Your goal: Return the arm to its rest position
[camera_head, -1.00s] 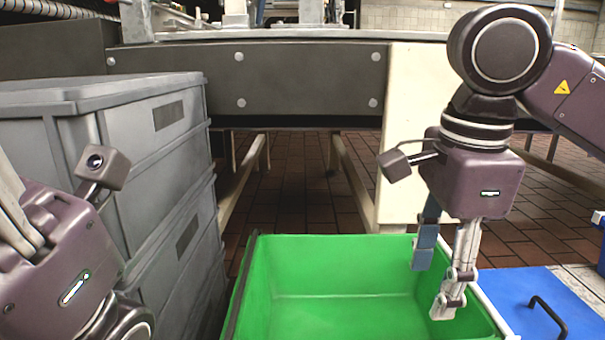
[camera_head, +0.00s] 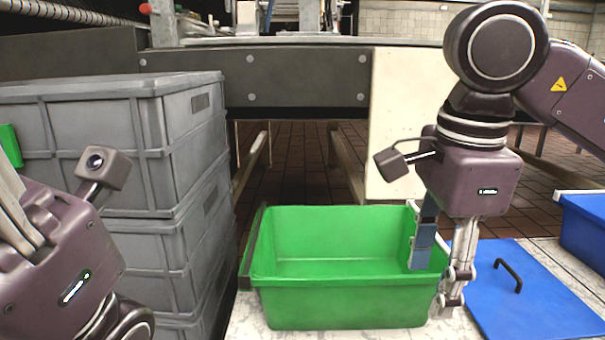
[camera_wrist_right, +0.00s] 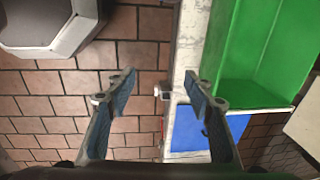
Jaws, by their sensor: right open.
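My right gripper (camera_head: 437,278) hangs pointing down at the right wall of the green bin (camera_head: 340,305) in the head view. In the right wrist view the same gripper (camera_wrist_right: 160,85) has its two fingers wide apart with nothing between them. The green bin (camera_wrist_right: 268,50) lies to the right of the fingers there. The bin looks empty in the head view. My left arm shows at the lower left of the head view, but its fingertips are out of the picture.
Stacked grey crates (camera_head: 85,130) stand at the left. A blue lid (camera_head: 525,300) with a black handle lies right of the bin, and a blue container (camera_head: 585,228) is at the right edge. Brick-red floor tiles (camera_wrist_right: 130,130) show below the right gripper.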

